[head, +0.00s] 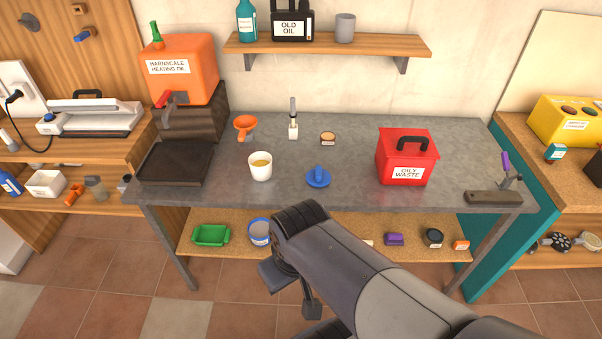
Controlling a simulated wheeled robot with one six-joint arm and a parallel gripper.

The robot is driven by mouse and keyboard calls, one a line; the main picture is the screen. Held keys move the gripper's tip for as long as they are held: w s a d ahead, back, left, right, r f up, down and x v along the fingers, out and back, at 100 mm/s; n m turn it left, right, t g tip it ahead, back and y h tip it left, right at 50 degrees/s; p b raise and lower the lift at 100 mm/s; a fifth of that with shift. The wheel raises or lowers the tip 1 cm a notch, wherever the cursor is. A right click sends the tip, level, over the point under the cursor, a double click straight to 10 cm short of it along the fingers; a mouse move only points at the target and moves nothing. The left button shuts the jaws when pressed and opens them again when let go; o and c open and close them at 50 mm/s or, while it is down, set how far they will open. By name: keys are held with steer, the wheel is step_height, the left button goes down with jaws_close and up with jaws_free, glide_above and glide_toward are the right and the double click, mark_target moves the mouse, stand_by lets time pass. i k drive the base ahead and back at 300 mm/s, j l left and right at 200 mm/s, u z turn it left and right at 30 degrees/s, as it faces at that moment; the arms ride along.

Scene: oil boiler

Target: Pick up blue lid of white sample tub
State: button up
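The blue lid (318,178) lies on the grey metal workbench, its raised handle upward. The white sample tub (260,166) stands open just left of the lid, with yellowish oil inside. The lid is apart from the tub. My arm reaches in from the lower right. My gripper (311,303) hangs in front of the bench, below and nearer than the lid, partly hidden behind my arm. I cannot tell whether its fingers are open or shut.
A red oily waste box (407,160) stands right of the lid. An orange funnel (245,127) and a small round tin (328,138) lie behind. A black tray (175,163) is at left. The bench front (360,201) is clear around the lid.

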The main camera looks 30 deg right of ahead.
mark_target(317, 177)
steer(key=i+l+u, duration=0.2)
steer(key=l, duration=0.4)
steer(key=i+l+u, duration=0.2)
steer(key=l, duration=0.4)
steer(key=l+u, duration=0.2)
steer(key=l, duration=0.4)
